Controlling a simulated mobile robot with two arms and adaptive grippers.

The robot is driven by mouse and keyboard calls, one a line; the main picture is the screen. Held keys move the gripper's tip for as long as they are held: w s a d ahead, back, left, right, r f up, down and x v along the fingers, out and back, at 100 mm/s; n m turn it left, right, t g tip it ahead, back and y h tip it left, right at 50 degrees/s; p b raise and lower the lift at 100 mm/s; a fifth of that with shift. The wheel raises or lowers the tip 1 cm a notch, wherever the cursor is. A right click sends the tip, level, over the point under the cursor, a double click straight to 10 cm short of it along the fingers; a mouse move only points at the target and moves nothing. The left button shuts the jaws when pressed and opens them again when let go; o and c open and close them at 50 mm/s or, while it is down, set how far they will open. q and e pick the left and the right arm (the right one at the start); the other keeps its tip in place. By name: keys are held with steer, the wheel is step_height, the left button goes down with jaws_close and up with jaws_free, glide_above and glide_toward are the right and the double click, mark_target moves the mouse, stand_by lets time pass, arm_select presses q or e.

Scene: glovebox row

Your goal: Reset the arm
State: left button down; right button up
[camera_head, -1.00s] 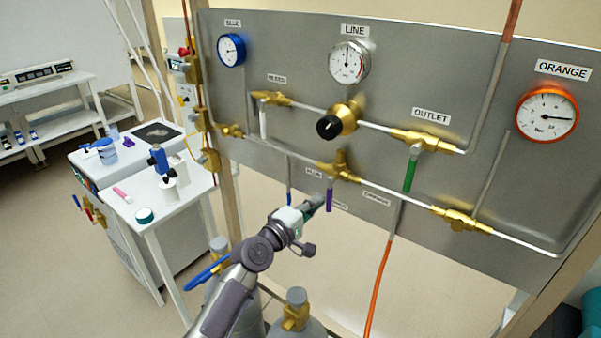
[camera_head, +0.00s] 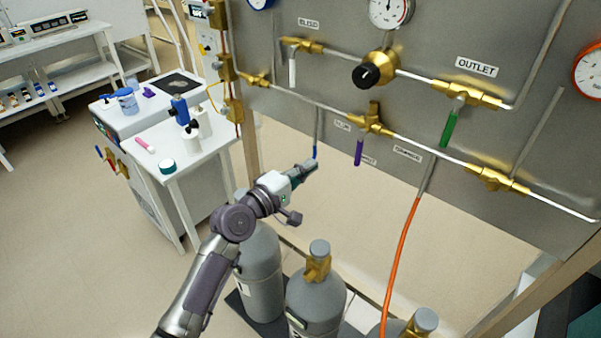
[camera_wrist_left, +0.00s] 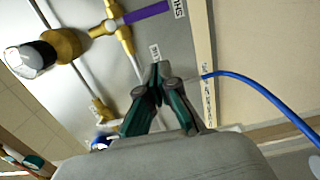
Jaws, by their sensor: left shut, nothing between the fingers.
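My left arm comes up from the bottom of the head view, and its gripper (camera_head: 308,168) is in front of the lower edge of the grey panel (camera_head: 290,88). In the left wrist view the two green and dark fingers (camera_wrist_left: 158,72) meet at their tips, with nothing between them. The purple handle (camera_head: 359,152) hangs from a brass valve up and to the right of the gripper; it also shows at the top of the wrist view (camera_wrist_left: 145,12). My right gripper is not in view.
Grey gas cylinders (camera_head: 316,299) stand below and right of the arm. An orange hose (camera_head: 401,250) hangs from the panel. A blue hose (camera_wrist_left: 262,92) runs past the fingers in the wrist view. A white table (camera_head: 183,150) with small items stands left. A green handle (camera_head: 449,130) hangs under OUTLET.

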arm_select(q)
steer(key=shift+v, duration=1)
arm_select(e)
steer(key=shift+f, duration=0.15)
arm_select(q)
steer(key=shift+w, duration=0.1)
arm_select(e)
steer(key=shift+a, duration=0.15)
